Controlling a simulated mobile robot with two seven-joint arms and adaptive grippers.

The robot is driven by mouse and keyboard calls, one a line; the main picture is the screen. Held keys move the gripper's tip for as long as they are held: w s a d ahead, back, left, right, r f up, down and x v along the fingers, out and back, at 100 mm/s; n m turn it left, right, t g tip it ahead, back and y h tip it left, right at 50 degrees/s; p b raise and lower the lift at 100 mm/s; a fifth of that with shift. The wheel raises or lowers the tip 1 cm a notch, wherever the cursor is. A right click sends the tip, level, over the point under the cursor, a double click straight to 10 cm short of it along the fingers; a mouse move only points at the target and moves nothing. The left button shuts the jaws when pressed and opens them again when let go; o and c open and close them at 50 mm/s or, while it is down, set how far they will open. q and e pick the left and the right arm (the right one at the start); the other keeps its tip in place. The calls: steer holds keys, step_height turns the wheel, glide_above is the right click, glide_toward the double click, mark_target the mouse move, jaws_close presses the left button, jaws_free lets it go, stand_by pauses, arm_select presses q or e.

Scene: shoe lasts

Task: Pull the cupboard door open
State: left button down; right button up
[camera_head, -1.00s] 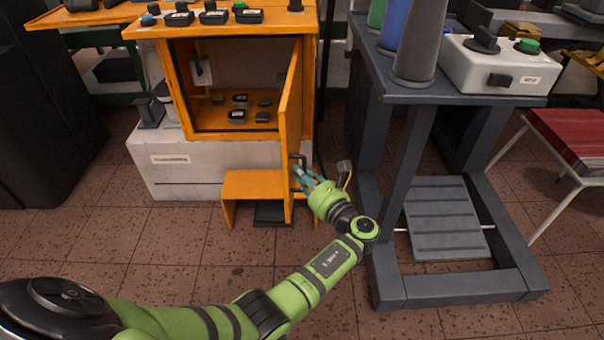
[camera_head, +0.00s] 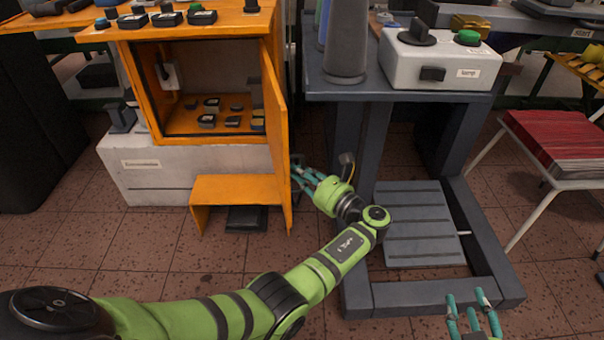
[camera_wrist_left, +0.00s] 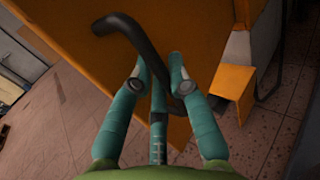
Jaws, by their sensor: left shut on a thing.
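The orange cupboard door (camera_head: 280,150) stands swung out from the cupboard (camera_head: 140,75) on its right side. It shows nearly edge-on in the head view, with the interior exposed. Its dark curved handle (camera_wrist_left: 135,32) shows in the left wrist view against the orange panel (camera_wrist_left: 205,35). My left gripper (camera_head: 300,175) is at the outer face of the door, shut on the handle; its teal fingers (camera_wrist_left: 158,88) are around the bar. The fingers hide part of the handle. My right gripper (camera_head: 471,300) is at the bottom right of the head view, empty, with fingers apart.
A small orange step (camera_head: 235,188) stands below the cupboard, left of the door. A grey stand (camera_head: 360,200) is close to the right of my left gripper. A chair with a red seat (camera_head: 556,145) is at the far right.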

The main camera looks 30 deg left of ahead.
arm_select(q)
steer(key=shift+s+d+f, duration=0.1)
steer(key=shift+s+f, duration=0.05)
steer(key=shift+f, duration=0.1)
steer(key=c, duration=1.2)
jaws_free()
steer(key=shift+o, duration=0.2)
steer(key=shift+r, duration=0.1)
